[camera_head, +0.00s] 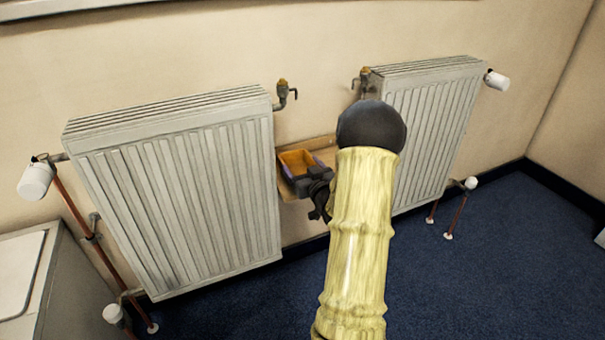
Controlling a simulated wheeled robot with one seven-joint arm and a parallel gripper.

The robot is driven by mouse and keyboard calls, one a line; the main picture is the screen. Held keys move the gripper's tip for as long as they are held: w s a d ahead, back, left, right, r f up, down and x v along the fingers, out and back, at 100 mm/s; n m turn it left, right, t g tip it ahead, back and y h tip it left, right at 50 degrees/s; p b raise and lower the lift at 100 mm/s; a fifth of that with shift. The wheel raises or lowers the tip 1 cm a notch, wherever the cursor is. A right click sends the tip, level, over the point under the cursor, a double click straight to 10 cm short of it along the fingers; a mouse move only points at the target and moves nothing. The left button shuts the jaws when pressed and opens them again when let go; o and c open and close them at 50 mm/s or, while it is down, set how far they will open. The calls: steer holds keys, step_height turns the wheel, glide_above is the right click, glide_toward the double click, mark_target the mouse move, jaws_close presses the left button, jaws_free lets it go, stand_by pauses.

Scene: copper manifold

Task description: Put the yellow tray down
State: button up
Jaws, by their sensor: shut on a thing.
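The yellow tray (298,163), orange-yellow inside, is in the gap between the two radiators. My gripper (306,183) is dark and shut on the tray's near side. A purplish strip shows along the tray's edge; I cannot tell what it belongs to. A light wooden surface (322,142) shows behind and beside the tray against the wall. I cannot tell whether the tray's underside touches it. My arm, with its pale yellow sleeve and black joint, covers the area to the right of the gripper.
A large white radiator (185,195) stands close on the left, and another (425,125) on the right behind my arm. Copper pipes (72,205) run down at the far left. A white-topped cabinet (18,270) is at lower left.

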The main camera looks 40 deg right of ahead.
steer(key=shift+f, duration=0.4)
steer(key=shift+f, duration=0.1)
steer(key=o, duration=1)
steer(key=shift+r, duration=0.2)
steer(key=p+v, duration=0.2)
steer(key=v, duration=1)
steer(key=shift+f+p, duration=0.15)
steer(key=shift+p, duration=0.25)
steer(key=shift+s, duration=0.1)
